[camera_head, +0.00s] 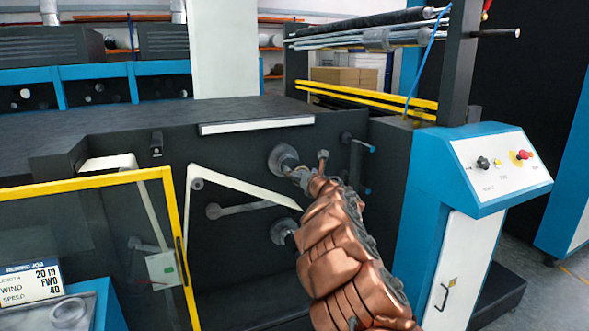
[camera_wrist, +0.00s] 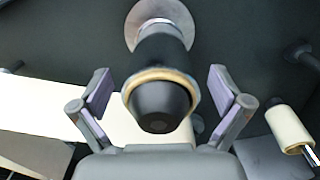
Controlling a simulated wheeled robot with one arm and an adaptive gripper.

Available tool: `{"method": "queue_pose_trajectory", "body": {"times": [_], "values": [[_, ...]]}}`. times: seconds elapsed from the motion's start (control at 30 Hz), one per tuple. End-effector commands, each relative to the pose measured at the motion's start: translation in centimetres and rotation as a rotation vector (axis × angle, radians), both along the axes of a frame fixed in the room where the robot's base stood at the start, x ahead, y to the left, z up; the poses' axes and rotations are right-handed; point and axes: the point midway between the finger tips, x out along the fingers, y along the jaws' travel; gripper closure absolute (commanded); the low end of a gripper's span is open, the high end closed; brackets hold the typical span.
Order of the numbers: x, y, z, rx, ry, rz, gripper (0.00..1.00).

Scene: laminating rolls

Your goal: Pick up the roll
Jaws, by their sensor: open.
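In the wrist view, a dark cylinder with a tan ring (camera_wrist: 160,78), apparently the roll, sits on a spindle with a round grey flange (camera_wrist: 158,14). A black tapered nose (camera_wrist: 158,108) sticks out through the ring towards me. My gripper (camera_wrist: 160,92) is open, one finger on each side of the roll, with a visible gap on both sides. In the head view, my gripper (camera_head: 301,177) is at the upper spindle flange (camera_head: 283,158) on the dark machine face. The roll is largely hidden there by my gripper and arm.
A cream web (camera_head: 240,186) runs from a small roller to behind my arm. A lower spindle (camera_head: 283,231) is close to my arm. A yellow-framed guard (camera_head: 172,215) stands left, a blue control console (camera_head: 492,165) right. A cream-covered roller (camera_wrist: 288,128) is right in the wrist view.

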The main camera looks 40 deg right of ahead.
Motion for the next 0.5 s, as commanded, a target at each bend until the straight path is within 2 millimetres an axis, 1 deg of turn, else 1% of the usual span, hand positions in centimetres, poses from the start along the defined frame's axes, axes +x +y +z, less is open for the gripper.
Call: {"method": "queue_pose_trajectory", "body": {"times": [0.13, 0.4, 0.47, 0.5], "values": [[0.93, -0.26, 0.05, 0.002, -0.002, 0.002, 0.00], [1.07, -0.33, -0.02, 0.001, -0.001, 0.001, 0.00], [1.06, -0.34, -0.03, 0.002, -0.001, 0.000, 0.05], [1.06, -0.33, -0.01, 0.001, -0.001, 0.000, 0.09]]}}
